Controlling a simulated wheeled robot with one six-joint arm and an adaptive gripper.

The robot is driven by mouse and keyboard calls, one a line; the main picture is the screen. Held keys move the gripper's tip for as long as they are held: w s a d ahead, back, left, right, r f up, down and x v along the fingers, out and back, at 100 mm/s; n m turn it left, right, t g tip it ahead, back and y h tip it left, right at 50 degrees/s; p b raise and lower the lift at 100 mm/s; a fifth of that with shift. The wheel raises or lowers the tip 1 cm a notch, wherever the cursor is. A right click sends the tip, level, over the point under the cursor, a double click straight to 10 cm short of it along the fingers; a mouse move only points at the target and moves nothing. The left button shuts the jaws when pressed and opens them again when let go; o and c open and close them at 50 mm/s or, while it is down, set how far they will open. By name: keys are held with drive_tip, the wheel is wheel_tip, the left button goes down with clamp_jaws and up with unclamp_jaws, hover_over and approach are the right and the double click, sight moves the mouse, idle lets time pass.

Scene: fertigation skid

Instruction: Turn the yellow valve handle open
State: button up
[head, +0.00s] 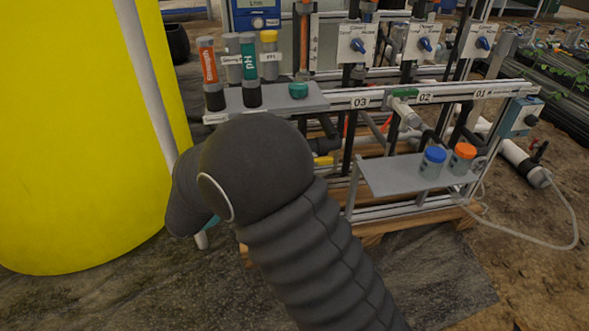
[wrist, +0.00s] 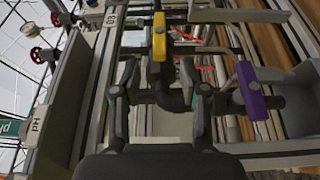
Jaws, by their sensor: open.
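The yellow valve handle (wrist: 159,37) shows in the wrist view, upper middle, as a narrow bar pointing up the picture on dark pipework. A small yellow part, probably the same handle (head: 323,160), shows in the head view just right of my arm. My gripper (wrist: 158,80) is open, its two fingers spread left and right below the handle in the wrist view. Nothing is held between them. The handle lies past the fingertips, in line with the gap; I cannot tell the exact distance.
A purple handle (wrist: 250,90) sits right of the right finger. A rail (head: 360,102) crosses above. Probe tubes (head: 249,70) stand on a shelf at left. A lower shelf holds a blue-capped jar (head: 433,163) and an orange-capped jar (head: 463,158). A yellow tank (head: 80,130) stands left.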

drive_tip(key=shift+v, duration=1.3)
drive_tip(key=s+d+f+n+g+y, duration=0.2)
drive_tip(key=s+d+f+n+g, duration=0.15)
drive_tip(key=f, duration=0.45)
drive_tip(key=s+d+r+g+y+p, duration=0.2)
drive_tip(key=s+d+g+y, duration=0.2)
drive_tip(key=s+d+g, duration=0.25)
drive_tip(key=s+d+r+m+t+y+p, duration=0.2)
drive_tip(key=s+d+r+m+y+p, duration=0.2)
drive_tip(key=d+r, duration=0.4)
drive_tip(key=s+d+r+m+t+y+p, duration=0.2)
drive_tip(key=s+d+r+m+y+p, duration=0.2)
drive_tip(key=d+r, duration=0.5)
wheel_tip(320, 180, up, 7)
drive_tip(key=s+m, duration=0.2)
drive_tip(key=m, duration=0.1)
drive_tip(key=shift+d+p, duration=0.15)
drive_tip(key=shift+p, duration=0.2)
